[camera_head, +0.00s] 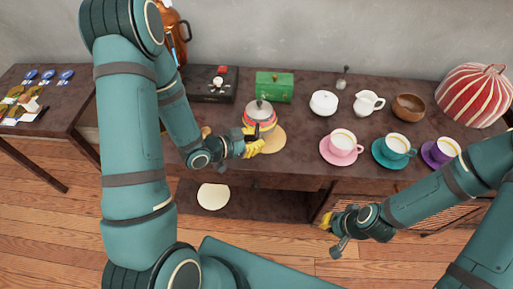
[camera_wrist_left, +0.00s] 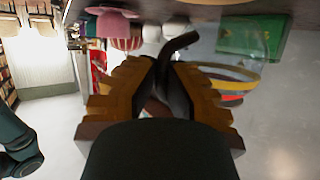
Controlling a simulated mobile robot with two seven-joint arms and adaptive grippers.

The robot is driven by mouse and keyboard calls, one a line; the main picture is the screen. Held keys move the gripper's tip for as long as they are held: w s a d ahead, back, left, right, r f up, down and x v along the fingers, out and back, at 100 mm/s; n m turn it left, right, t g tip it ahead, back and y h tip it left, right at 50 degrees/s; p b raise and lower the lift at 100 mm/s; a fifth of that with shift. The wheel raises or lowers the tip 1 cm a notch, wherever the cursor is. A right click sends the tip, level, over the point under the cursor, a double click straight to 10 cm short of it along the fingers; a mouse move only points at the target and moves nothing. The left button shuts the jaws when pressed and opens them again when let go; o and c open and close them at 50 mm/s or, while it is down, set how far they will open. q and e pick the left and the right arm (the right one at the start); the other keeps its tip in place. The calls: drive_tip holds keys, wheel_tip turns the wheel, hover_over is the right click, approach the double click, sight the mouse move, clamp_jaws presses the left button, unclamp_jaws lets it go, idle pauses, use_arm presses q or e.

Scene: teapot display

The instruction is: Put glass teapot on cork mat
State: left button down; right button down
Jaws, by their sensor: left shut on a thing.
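The glass teapot (camera_head: 259,113), with a grey lid and red and yellow bands, is upright at the table's front middle. Its clear body (camera_wrist_left: 245,48) also shows in the left wrist view. My left gripper (camera_head: 257,147) is shut on its black handle (camera_wrist_left: 178,85), which lies between the yellow fingers (camera_wrist_left: 165,82). The round tan cork mat (camera_head: 274,141) shows under and in front of the teapot, partly hidden by it and my gripper. I cannot tell whether the teapot's base touches the mat. My right gripper (camera_head: 328,221) is low, in front of the table, away from the teapot; its jaw opening is unclear.
A green box (camera_head: 274,87) and a black tray (camera_head: 212,85) stand behind the teapot. A white lidded pot (camera_head: 323,102) and a pink cup (camera_head: 343,142) are to the right. A pale round disc (camera_head: 213,197) lies below the tabletop.

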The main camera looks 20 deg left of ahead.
use_arm(q)
drive_tip(key=shift+f+b, duration=0.55)
drive_tip(key=shift+f, duration=1.4)
drive_tip(key=shift+r, duration=0.1)
drive_tip(key=c, duration=1.1)
unclamp_jaws()
drive_tip(key=shift+c, duration=0.2)
